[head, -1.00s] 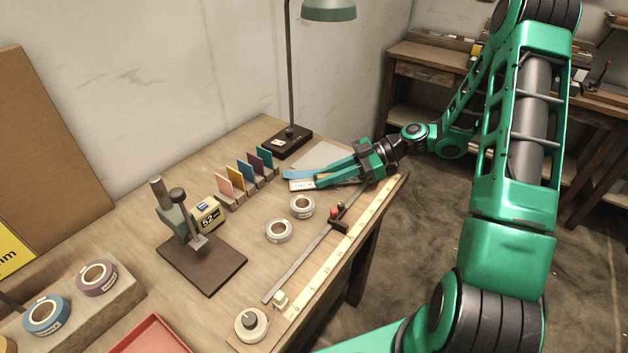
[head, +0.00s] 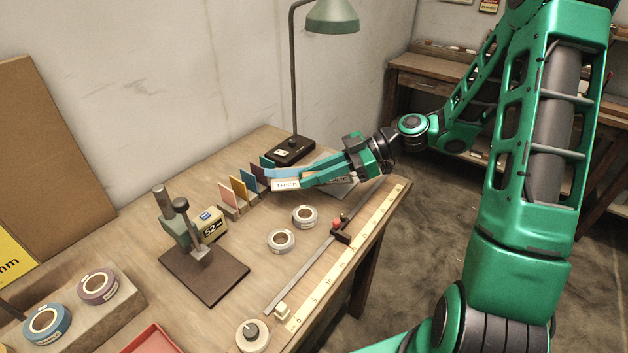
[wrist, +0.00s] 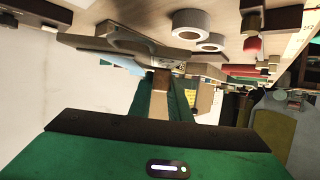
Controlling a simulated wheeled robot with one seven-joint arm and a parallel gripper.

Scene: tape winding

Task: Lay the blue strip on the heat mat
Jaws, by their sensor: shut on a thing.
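My gripper (head: 312,176) is above the far right of the bench, pointing left. It is shut on the blue strip (head: 288,172), a light blue piece lying along its fingers. A pale piece with a printed label (head: 286,185) sits at the fingertips and seems to belong to the held piece. The wrist view shows light blue (wrist: 122,63) beyond a tan block between the fingers. A flat grey sheet (head: 345,191), probably the heat mat, lies partly hidden under my gripper, near the lamp.
A desk lamp (head: 292,152) stands behind the gripper. A row of coloured cards in holders (head: 238,189) is at its left. Two tape rolls (head: 281,240), a metal rail (head: 310,264), a ruler (head: 345,255) and a stand (head: 205,275) occupy the bench in front.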

